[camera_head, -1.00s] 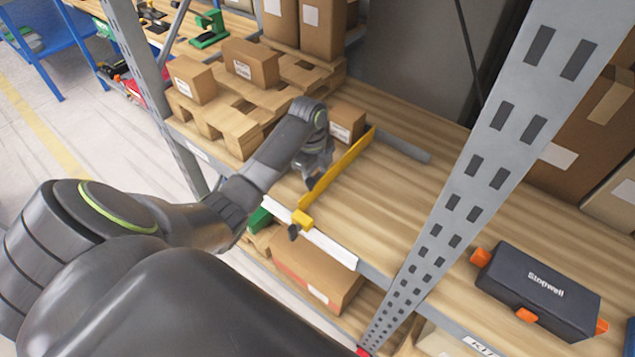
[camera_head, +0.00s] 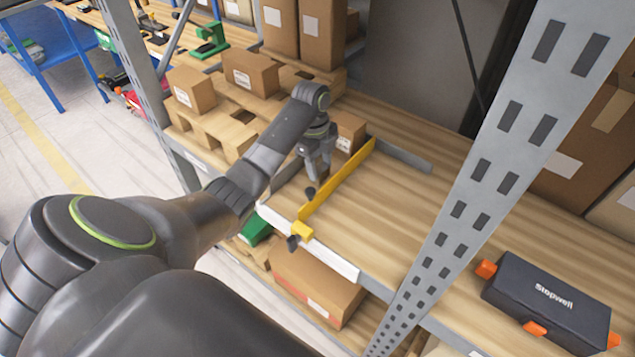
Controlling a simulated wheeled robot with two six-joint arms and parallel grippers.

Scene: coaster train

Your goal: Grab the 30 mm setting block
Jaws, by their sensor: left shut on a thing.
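My left gripper (camera_head: 314,178) points down over the wooden shelf, just left of the long yellow bar (camera_head: 343,177). It is shut on a small dark thing (camera_head: 310,192) at its fingertips, which is too small to identify. I cannot make out the 30 mm setting block for certain or read any size marking. The yellow bar runs from the shelf's front edge toward the back, with a yellow end piece (camera_head: 302,230) and a dark knob (camera_head: 293,243) at its front. My right gripper is out of view.
A small carton (camera_head: 350,131) stands close behind my left gripper. A wooden pallet (camera_head: 222,128) with cartons is to the left. The shelf (camera_head: 395,205) right of the bar is clear.

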